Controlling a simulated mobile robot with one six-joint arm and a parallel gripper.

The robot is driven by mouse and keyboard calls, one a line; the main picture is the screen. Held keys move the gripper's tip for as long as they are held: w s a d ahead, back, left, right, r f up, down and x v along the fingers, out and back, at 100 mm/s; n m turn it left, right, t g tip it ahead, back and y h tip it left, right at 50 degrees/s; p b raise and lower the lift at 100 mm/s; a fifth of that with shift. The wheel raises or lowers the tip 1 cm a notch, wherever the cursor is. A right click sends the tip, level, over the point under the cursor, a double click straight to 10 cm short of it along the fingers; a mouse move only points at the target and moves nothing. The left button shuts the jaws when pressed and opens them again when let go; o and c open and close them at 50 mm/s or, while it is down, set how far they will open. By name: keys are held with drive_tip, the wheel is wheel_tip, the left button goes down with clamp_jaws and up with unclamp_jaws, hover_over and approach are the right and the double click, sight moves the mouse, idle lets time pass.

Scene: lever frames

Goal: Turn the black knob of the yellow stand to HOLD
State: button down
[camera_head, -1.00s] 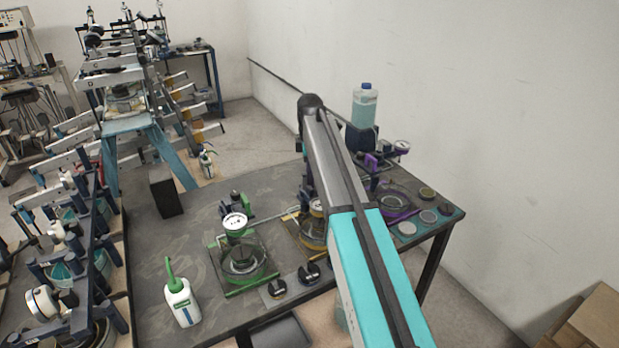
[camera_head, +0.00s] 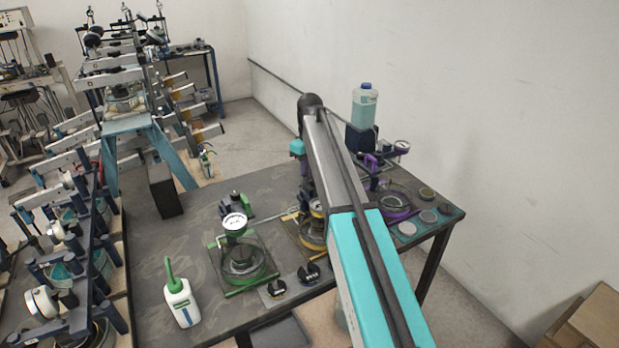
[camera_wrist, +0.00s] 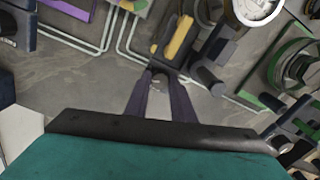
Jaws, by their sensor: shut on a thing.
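The yellow stand (camera_head: 318,238) is on the table in the head view, partly hidden behind my arm. In the wrist view its yellow-and-black part (camera_wrist: 180,38) lies just beyond my fingertips. My gripper (camera_wrist: 159,75) points at this part, and its two dark fingers are close together. They are shut on a small dark piece at the near end of that part, which looks like the black knob (camera_wrist: 160,72). The fingers hide most of it. No HOLD mark is readable, so the knob's setting cannot be told. In the head view my arm hides the gripper.
The green stand (camera_head: 243,264) is left of the yellow one, and the purple stand (camera_head: 400,212) is to the right. Two black dials (camera_head: 309,274) lie near the front edge. A white bottle with a green spout (camera_head: 181,303) stands at the left. The table's middle-left is bare.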

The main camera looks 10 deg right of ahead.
drive_tip(key=shift+m, duration=0.3)
drive_tip(key=c, duration=1.5)
unclamp_jaws()
drive_tip(key=shift+r, duration=0.15)
wheel_tip(320, 180, up, 14)
drive_tip(key=b, duration=0.3)
drive_tip(key=shift+f+b, duration=0.25)
drive_tip(key=shift+b, duration=0.05)
drive_tip(key=shift+s, duration=0.15)
